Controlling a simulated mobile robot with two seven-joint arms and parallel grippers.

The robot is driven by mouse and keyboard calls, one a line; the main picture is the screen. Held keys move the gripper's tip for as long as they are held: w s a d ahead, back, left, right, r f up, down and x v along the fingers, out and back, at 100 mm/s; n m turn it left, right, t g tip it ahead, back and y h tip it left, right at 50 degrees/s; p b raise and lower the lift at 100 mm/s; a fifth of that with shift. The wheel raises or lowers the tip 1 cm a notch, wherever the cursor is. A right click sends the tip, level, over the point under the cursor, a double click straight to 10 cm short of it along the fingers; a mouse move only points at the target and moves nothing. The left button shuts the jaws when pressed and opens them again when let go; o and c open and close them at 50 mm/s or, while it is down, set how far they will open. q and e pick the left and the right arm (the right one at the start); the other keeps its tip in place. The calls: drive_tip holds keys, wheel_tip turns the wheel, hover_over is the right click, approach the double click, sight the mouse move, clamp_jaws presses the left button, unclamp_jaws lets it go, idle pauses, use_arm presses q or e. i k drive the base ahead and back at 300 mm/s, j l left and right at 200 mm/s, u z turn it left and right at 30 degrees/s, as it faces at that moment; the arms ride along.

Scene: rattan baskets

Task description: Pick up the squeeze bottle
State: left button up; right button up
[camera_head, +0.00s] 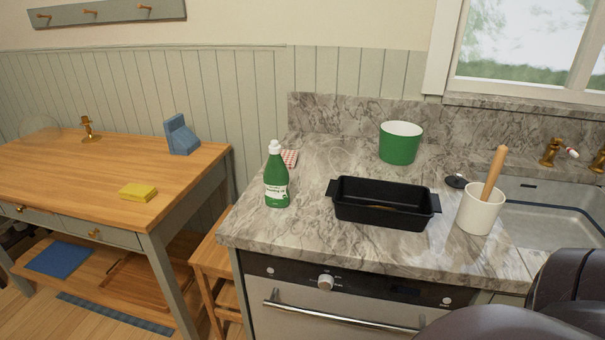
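The squeeze bottle (276,180) is green with a white cap and a white label. It stands upright on the left part of the grey marble counter (285,236), close to the counter's left edge. Nothing touches it from the front. Neither gripper shows in the head view. A dark rounded part at the bottom right is mine.
Right of the bottle are a black baking dish (385,213), a green pot (400,142) and a white crock (478,212) with a wooden handle. A wooden table (60,165) stands left; a sink (550,215) lies right.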

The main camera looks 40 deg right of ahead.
sight(276, 179)
drive_tip(key=i+j+z, duration=0.15)
drive_tip(key=i+z, duration=0.15)
drive_tip(key=z, duration=0.15)
drive_tip(key=i+j+z, duration=0.25)
drive_tip(key=z, duration=0.15)
drive_tip(key=i+j+z, duration=0.2)
drive_tip(key=j+z, duration=0.25)
drive_tip(key=i+j+z, duration=0.15)
drive_tip(key=z, duration=0.25)
drive_tip(key=j, duration=0.1)
